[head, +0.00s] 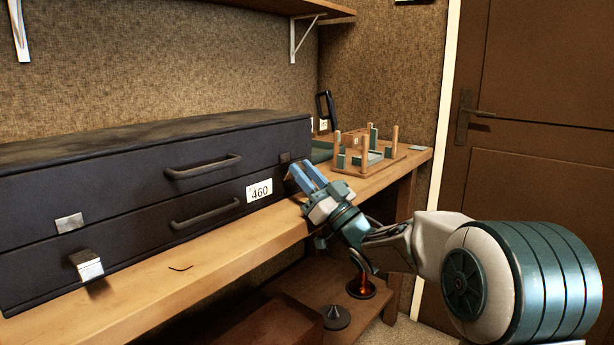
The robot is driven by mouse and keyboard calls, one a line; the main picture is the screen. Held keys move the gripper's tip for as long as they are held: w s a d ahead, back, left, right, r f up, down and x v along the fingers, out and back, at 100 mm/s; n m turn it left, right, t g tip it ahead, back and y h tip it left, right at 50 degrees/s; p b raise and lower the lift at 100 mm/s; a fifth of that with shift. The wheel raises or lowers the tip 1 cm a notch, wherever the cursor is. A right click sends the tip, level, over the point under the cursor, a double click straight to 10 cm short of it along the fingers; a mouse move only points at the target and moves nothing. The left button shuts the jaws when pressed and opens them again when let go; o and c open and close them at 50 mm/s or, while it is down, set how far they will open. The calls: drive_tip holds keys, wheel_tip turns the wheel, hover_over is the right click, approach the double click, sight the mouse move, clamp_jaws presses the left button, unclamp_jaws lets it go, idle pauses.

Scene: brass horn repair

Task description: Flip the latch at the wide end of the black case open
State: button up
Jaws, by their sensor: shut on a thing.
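The black case (110,208) lies along the bench against the wall, with its lid down. My gripper (302,172) is at the front of the case's right end, its blue fingers pointing up and to the left. It is shut on the latch there, which the fingers mostly hide. A small dark plate (285,158) shows on the lid just above the fingertips. At the left part of the front, a silver latch (87,265) sticks out from the lower half, apart from its silver plate (69,222) on the lid.
A wooden peg rack (370,160) stands behind my gripper at the right end of the bench (180,280). A shelf hangs above. A lower shelf holds a glowing item (361,287).

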drive_tip(key=shift+a+r, duration=0.1)
drive_tip(key=shift+r, duration=0.05)
drive_tip(key=o, duration=1)
drive_tip(key=shift+s+d+f, duration=0.15)
drive_tip(key=shift+d+f, duration=0.05)
drive_tip(key=shift+f, duration=0.05)
drive_tip(key=p+v, duration=0.1)
drive_tip(key=v, duration=1.2)
drive_tip(key=shift+s+d, duration=0.1)
drive_tip(key=shift+c, duration=0.5)
